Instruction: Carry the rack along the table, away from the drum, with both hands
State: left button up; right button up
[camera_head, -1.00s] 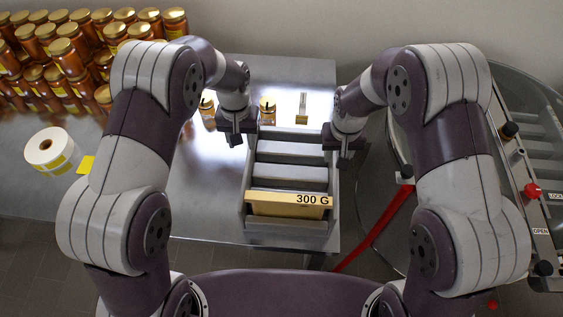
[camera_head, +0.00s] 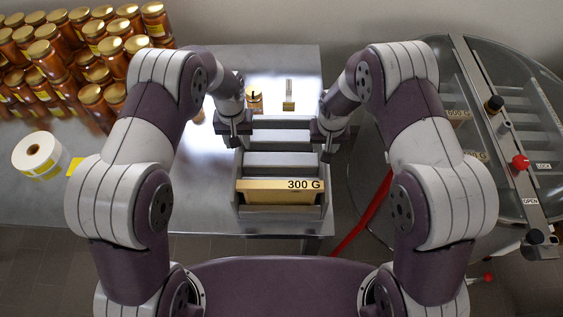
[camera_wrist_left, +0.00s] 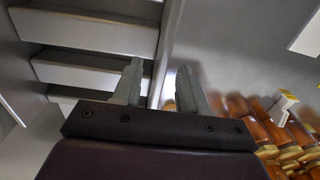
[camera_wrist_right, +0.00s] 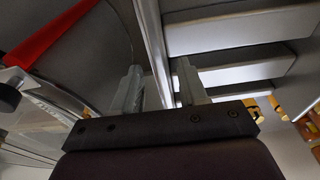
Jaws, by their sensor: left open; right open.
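The grey rack (camera_head: 283,225) stands on the right end of the metal table, its slots in a row from front to back. In the left wrist view the rack's wall (camera_wrist_left: 166,45) runs between the open fingers (camera_wrist_left: 160,88). In the right wrist view the other wall (camera_wrist_right: 153,38) likewise runs between the fingers (camera_wrist_right: 160,88). Contact cannot be told.
The round drum (camera_head: 350,205) with a clear lid stands right of the table, bearing a red knob (camera_head: 520,162). Stacked honey jars (camera_head: 75,60) fill the table's back left. A label roll (camera_head: 40,156) lies at left. A small jar (camera_head: 254,100) stands behind the rack.

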aim_at(238, 149)
jog(key=f, duration=0.3)
jog(key=shift+w+a+f, duration=0.2)
jog(key=shift+w+f, duration=0.1)
jog(key=shift+w, duration=0.05)
pick_arm(q)
notch_tip(238, 149, down, 4)
jog(key=shift+a+f, duration=0.1)
jog(key=shift+f, duration=0.15)
pick_arm(e)
jog(key=shift+d+f, duration=0.1)
jog(key=shift+f, duration=0.3)
pick_arm(q)
grip_shut()
pick_arm(e)
grip_shut()
jog(key=shift+r, duration=0.1)
